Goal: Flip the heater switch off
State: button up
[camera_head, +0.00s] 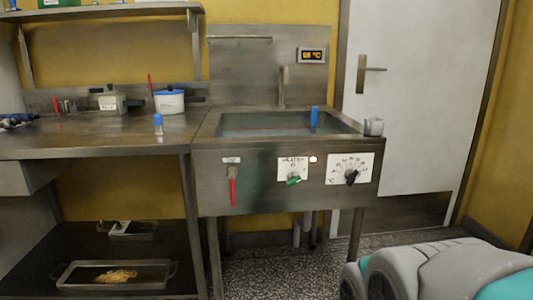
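The heater switch (294,181) is a small knob with a green handle on a white plate, on the front panel of the steel basin unit (217,182). The plate lettering is small and seems to read heater. An orange-lit display (311,55) on the back panel shows a temperature, digits too small to read surely. My gripper is not in view; grey and teal parts of my own body show at the lower right.
A black dial (351,177) on a scaled plate is right of the switch. A red-handled lever (232,185) hangs to its left. A grey cup (373,127) stands at the basin's right corner. A steel table (90,140) adjoins on the left. Speckled floor before the unit looks clear.

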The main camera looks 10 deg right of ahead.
aim_at(294, 178)
jog(key=z, duration=1.45)
jog(key=k+j+z, duration=0.2)
jog(key=k+j, duration=0.4)
jog(key=j, duration=0.2)
